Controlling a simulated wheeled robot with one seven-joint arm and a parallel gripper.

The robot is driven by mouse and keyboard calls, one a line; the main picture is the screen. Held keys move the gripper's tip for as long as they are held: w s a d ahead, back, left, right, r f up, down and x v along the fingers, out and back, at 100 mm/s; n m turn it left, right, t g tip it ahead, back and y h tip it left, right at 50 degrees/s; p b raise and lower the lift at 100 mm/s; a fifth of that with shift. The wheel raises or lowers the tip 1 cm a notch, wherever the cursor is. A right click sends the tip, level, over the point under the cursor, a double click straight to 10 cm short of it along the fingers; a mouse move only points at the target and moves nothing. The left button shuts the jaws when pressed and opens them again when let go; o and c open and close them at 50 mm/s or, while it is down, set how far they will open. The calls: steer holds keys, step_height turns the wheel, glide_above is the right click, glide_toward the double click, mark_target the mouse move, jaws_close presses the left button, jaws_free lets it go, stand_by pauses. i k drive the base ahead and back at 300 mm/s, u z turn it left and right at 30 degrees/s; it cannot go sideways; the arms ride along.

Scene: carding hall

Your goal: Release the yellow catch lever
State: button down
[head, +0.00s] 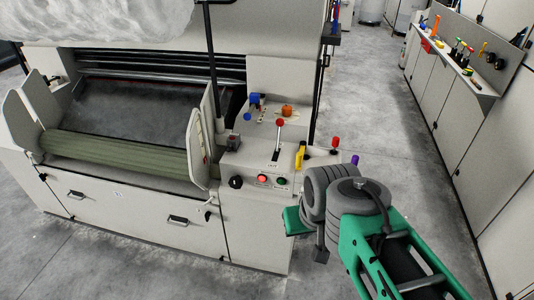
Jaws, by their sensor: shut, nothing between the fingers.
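The yellow catch lever (300,154) is at the right edge of the pale control console (240,161) on the machine. It stands nearly upright, leaning slightly. What it latches cannot be made out. My gripper (320,247) shows as a small dark end below my arm's grey joints, to the lower right of the lever. It is shut and empty, apart from the lever and the console. Part of it is hidden by my own arm.
A red-knobbed lever (280,123), an orange knob (287,111), a blue knob (254,98) and a red button (262,178) crowd the console. A red knob (335,141) and a purple knob (355,160) lie right of it. The aisle floor (370,110) is clear.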

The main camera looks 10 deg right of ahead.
mark_target(303, 145)
steer(key=u, duration=0.9)
steer(key=i, duration=1)
steer(key=u, duration=0.45)
